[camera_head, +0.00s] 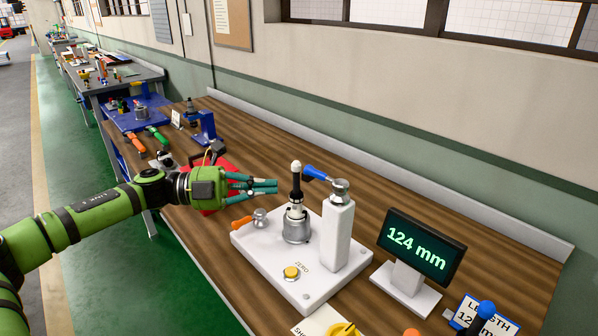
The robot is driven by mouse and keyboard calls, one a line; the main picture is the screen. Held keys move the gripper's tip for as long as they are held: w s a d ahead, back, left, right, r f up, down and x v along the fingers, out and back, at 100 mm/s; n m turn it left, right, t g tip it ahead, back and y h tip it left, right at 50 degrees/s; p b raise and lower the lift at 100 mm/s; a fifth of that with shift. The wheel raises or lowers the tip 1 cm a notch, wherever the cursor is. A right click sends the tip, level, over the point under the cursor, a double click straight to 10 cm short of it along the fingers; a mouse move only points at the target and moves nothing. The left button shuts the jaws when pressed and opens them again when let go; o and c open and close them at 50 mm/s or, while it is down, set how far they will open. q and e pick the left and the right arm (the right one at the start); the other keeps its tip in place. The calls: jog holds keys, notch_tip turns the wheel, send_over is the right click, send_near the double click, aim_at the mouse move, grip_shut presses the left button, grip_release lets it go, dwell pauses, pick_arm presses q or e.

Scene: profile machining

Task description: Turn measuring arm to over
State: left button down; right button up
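The measuring arm (316,173) is a short lever with a blue grip. It sits on a metal knob at the top of a white post (338,235) and points left, with its end close to the top of a black spindle. The spindle (296,185) has a white tip and stands upright in a metal holder (296,227) on a white base plate (252,247). My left gripper (277,187) points right, left of the spindle and apart from the arm. Its fingertips look close together and empty, but their gap is unclear. My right gripper is not in view.
An orange-handled lever (243,223) and a yellow button (291,272) are on the plate. A display (420,248) reads 124 mm. A red object (213,203) lies behind my gripper. A blue stand (206,128) and tools are farther along the wooden bench.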

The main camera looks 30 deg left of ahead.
aim_at(317, 174)
pick_arm(q)
jog(key=shift+w+d+p, duration=0.65)
jog(key=shift+w+d, duration=0.05)
jog(key=shift+w, duration=0.3)
jog(key=shift+w+d+p, duration=0.7)
jog(key=shift+w, duration=0.25)
jog(key=shift+w+d+p, duration=0.65)
jog(key=shift+w+d, duration=0.05)
jog(key=shift+w, duration=0.3)
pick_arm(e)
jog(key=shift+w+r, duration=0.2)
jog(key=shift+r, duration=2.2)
pick_arm(q)
jog(key=shift+w+r+b, duration=0.1)
jog(key=shift+w+b, duration=0.3)
jog(key=shift+w, duration=0.15)
jog(key=shift+w+r, duration=0.1)
jog(key=shift+w, duration=0.1)
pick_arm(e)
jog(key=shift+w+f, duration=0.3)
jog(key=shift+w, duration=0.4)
